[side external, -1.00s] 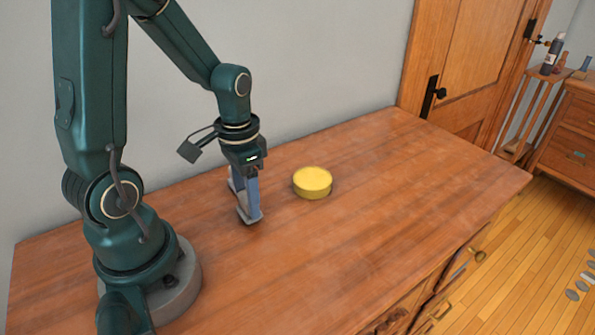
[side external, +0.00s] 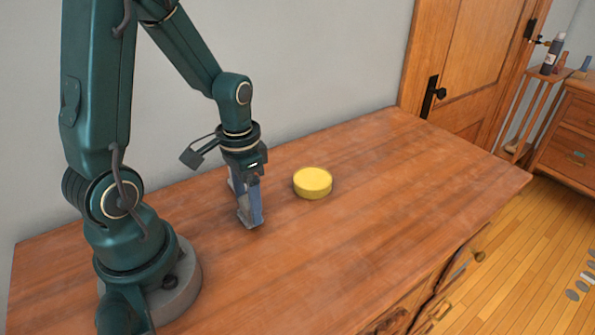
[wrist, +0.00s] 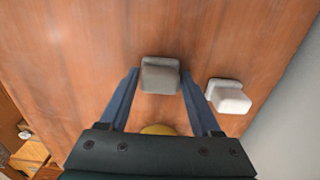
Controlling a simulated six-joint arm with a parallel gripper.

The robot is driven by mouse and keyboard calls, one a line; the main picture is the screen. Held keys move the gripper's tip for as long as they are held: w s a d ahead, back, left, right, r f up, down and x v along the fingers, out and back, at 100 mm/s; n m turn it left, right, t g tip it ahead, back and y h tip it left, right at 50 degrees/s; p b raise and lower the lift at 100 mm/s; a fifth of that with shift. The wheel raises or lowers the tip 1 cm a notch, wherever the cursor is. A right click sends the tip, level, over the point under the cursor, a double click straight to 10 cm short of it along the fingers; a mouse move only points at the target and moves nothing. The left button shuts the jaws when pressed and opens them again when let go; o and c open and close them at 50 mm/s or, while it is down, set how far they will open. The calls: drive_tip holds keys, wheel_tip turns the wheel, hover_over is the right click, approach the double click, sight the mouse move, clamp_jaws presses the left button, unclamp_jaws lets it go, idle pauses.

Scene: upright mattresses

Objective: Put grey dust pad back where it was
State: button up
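The grey dust pad is a small grey block (wrist: 160,76) on the wooden table in the wrist view. In the side external view its edge shows beside the near finger (side external: 243,212), which partly hides it. My gripper (wrist: 159,76) is low at the table with its two blue fingers on either side of the pad. The fingers look open around it, with very little gap, and firm contact is not clear. A paler, whitish block (wrist: 228,96) lies just outside the right finger in the wrist view.
A round yellow pad (side external: 313,183) lies on the table to the right of my gripper, and its edge shows in the wrist view (wrist: 158,129). The grey wall stands behind the table (side external: 400,220). The table's right part is clear.

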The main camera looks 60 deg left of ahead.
drive_tip(key=shift+o, duration=0.7)
drive_tip(key=shift+r, duration=2.3)
drive_tip(key=shift+w+d+r, duration=0.1)
drive_tip(key=shift+r, duration=0.15)
drive_tip(key=s+d+r+t, duration=0.3)
drive_tip(key=d+r+t, duration=0.2)
drive_tip(key=d+r, duration=0.3)
drive_tip(key=shift+s+d+r+t, duration=0.15)
drive_tip(key=shift+s+r+t, duration=0.2)
drive_tip(key=shift+r, duration=0.1)
